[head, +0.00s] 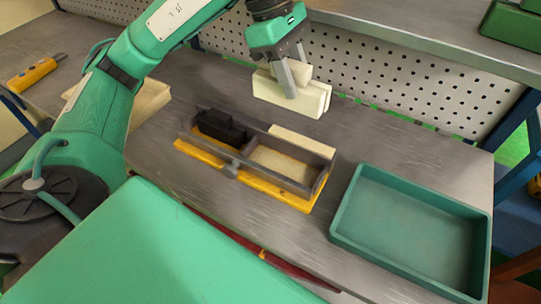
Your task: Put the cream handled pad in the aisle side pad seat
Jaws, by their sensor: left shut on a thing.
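My left gripper (291,84) comes in from the top and points down. It is shut on the cream handled pad (307,102), a pale block with a raised handle part between the fingers. The pad is above the back of the bench, behind the holder. The holder (273,188) has grey walls and a yellow base. Its left compartment holds a black block (221,127). Its right compartment (282,165) shows a bare cream floor. I cannot tell which compartment is the aisle side seat. My right gripper is not in view.
A cream piece (302,142) is at the holder's back edge. An empty green tray (346,234) stands to the right. A cream tray (152,98) is partly hidden by my left arm. A yellow tool (32,75) lies far left. A perforated panel (400,75) closes the back.

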